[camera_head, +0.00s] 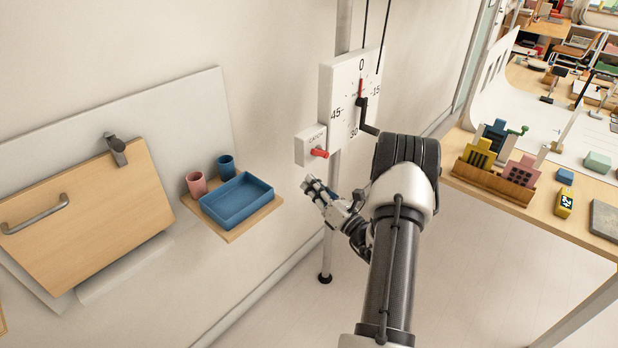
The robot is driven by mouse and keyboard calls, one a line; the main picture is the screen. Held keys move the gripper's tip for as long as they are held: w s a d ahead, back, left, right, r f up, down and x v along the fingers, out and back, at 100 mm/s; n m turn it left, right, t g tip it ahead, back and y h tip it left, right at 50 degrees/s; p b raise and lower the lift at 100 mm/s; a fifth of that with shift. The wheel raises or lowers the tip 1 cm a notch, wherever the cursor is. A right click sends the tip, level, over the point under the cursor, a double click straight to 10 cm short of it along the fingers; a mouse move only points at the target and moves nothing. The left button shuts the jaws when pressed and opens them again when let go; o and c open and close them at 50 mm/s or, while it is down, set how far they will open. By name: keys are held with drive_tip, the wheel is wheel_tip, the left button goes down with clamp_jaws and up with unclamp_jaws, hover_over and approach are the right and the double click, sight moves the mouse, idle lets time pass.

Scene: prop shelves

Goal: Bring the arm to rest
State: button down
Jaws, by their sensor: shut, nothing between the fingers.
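My gripper (317,188) is shut and empty. It hangs in the air in front of the wall, to the right of a small wooden shelf and below a white box with a red knob (320,153). My arm reaches up from the bottom of the picture and bends at a dark joint, with the wrist partly hidden behind it. I see no contact between the gripper and anything around it.
A white dial box (343,95) with a black crank is on a pole close to my arm. The wooden shelf (238,232) holds a blue tray (260,208) and two cups. A wooden flap (90,218) is at left, a crowded table (560,215) at right.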

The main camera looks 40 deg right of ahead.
drive_tip(key=s+f+p, duration=0.1)
drive_tip(key=s, duration=0.7)
drive_tip(key=shift+s+p, duration=0.3)
